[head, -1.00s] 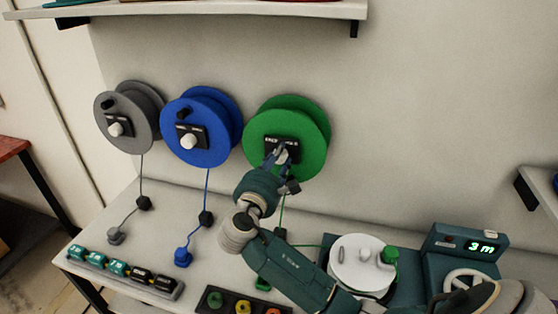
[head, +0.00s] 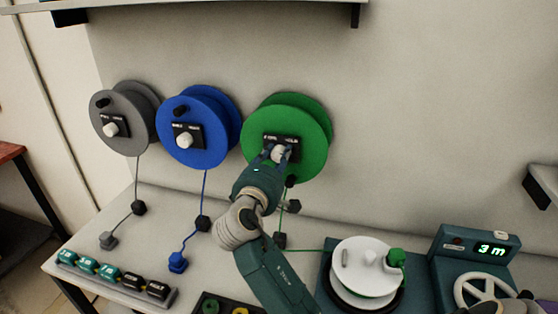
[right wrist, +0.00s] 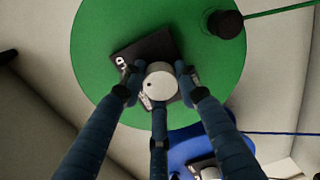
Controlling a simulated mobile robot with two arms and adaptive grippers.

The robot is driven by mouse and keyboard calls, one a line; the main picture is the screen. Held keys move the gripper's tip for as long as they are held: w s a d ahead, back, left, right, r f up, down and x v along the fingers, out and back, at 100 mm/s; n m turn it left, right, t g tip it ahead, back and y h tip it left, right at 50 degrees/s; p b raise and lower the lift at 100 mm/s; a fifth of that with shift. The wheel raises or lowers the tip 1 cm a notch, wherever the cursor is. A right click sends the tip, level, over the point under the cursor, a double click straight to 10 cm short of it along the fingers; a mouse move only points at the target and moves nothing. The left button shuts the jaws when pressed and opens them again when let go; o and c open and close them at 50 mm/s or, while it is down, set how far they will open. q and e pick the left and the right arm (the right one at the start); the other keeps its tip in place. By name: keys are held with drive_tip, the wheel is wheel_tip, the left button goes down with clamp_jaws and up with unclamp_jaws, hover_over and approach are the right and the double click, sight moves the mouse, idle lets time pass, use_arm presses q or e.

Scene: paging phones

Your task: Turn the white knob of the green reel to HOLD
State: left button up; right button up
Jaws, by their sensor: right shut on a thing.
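The green reel (head: 308,112) is mounted on the wall, the rightmost of the three reels. It also fills much of the right wrist view (right wrist: 95,50). Its black label plate (head: 296,141) carries small white lettering, partly covered by my fingers. The white knob (head: 279,153) sits on this plate; in the right wrist view it is a round white knob (right wrist: 160,82) with a small dark dot. My right gripper (head: 277,157) is shut on the knob, with its fingers around it. I cannot tell which word the knob points to. My left gripper is not in view.
A blue reel (head: 197,105) and a grey reel (head: 120,100) with white knobs hang to the left. Cords run from the reels to the table (head: 85,225). A white spool (head: 362,272) and a teal box reading 3 m (head: 460,246) stand at the right.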

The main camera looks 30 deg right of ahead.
drive_tip(key=shift+a+f+m, duration=0.2)
drive_tip(key=shift+f+m, duration=0.1)
drive_tip(key=shift+m, duration=0.1)
drive_tip(key=o, duration=1.2)
drive_tip(key=shift+w, duration=0.1)
drive_tip(key=shift+c, duration=0.2)
drive_tip(key=shift+a+r, duration=0.1)
drive_tip(key=shift+r, duration=0.05)
drive_tip(key=v, duration=0.7)
drive_tip(key=shift+a, duration=0.2)
